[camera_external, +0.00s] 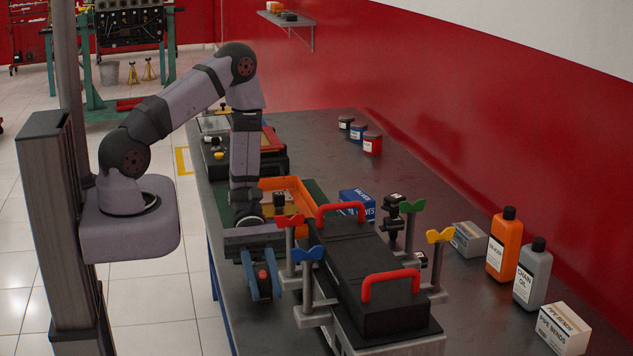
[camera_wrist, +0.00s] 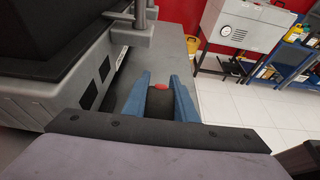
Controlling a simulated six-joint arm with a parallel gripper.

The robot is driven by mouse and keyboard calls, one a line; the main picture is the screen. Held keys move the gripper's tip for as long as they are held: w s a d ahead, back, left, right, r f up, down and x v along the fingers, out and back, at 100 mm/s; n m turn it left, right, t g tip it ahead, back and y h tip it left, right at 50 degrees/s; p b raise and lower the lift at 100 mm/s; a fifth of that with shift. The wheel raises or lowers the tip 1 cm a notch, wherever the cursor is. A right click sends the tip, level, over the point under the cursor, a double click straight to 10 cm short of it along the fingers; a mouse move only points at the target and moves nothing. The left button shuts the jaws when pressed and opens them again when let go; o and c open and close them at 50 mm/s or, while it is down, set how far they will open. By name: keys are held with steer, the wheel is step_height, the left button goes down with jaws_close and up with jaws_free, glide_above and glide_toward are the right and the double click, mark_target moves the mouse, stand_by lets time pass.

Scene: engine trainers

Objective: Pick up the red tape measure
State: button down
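Between the fingers is a small dark object with a red part, which looks like the tape measure (camera_external: 263,273). In the wrist view, its red part (camera_wrist: 160,87) shows between the tips of my gripper (camera_wrist: 159,82), and its dark body fills the gap. The fingers appear to be closed against its sides.
A black engine-like block (camera_external: 368,280) with red handles and coloured wing levers stands close on the right. An orange tray (camera_external: 299,190) and blue box (camera_external: 357,204) lie behind. Bottles (camera_external: 503,245) and boxes (camera_external: 563,329) line the right side. Open floor (camera_external: 165,320) lies left.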

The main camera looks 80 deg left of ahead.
steer(key=shift+r, duration=0.1)
stand_by(0.3)
step_height(320, 180, up, 10)
stand_by(0.9)
